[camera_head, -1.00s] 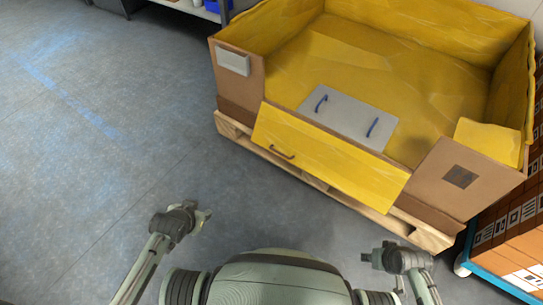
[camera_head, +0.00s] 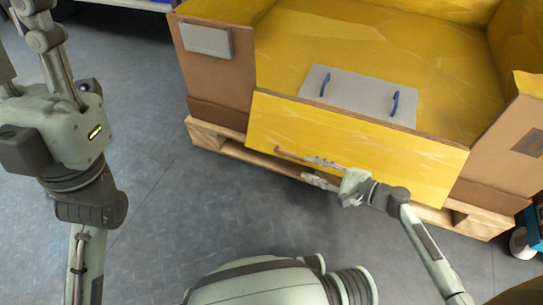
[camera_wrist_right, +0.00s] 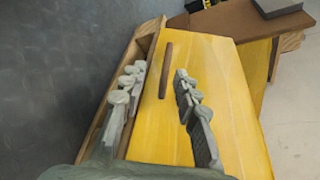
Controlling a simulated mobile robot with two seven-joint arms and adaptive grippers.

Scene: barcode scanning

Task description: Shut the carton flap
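The carton (camera_head: 215,75) is a large brown box with a yellow inside. Its front flap (camera_head: 300,128) hangs down open, yellow face outward, with a brown bar handle near its lower left edge. My right gripper (camera_head: 319,171) is open at the flap's lower edge, just right of the handle. In the right wrist view its fingers (camera_wrist_right: 159,70) are apart, one over the yellow face of the flap (camera_wrist_right: 215,75) and one by its edge. The handle (camera_wrist_right: 167,60) shows between and ahead of them, not gripped. Whether a finger touches the flap is unclear. My left gripper is out of view.
The carton stands on a wooden pallet (camera_head: 232,148). A grey panel (camera_head: 345,92) with two blue handles lies inside behind the flap. A blue cart edge with a wheel (camera_head: 521,243) is at the right. The floor (camera_head: 170,215) in front is clear.

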